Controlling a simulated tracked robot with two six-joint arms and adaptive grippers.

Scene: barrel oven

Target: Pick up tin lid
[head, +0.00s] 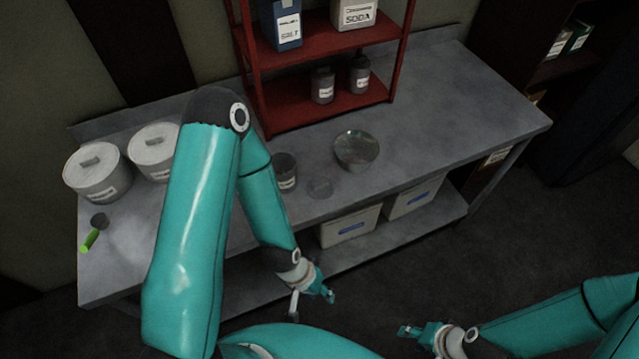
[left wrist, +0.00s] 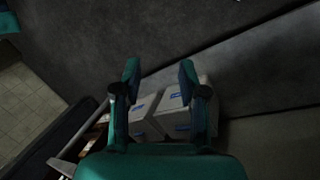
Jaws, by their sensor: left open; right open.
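A small flat round disc, which looks like the tin lid (head: 320,187), lies on the metal table near its front edge. A dark open-looking tin (head: 285,172) stands just left of it, partly behind my left arm. My left gripper (head: 312,300) is open and empty, in front of the table and apart from the lid. In the left wrist view its two fingers (left wrist: 159,70) are spread, with nothing between them; the lid is not seen there. My right gripper (head: 407,334) is open and empty at the lower right, away from the table.
A glass bowl (head: 357,150) stands right of the lid. A red shelf (head: 320,42) with jars and boxes stands behind. Two lidded white tubs (head: 97,175) and a green-handled scoop (head: 90,240) are at left. White bins (head: 350,228) sit on the lower shelf. The table's right part is clear.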

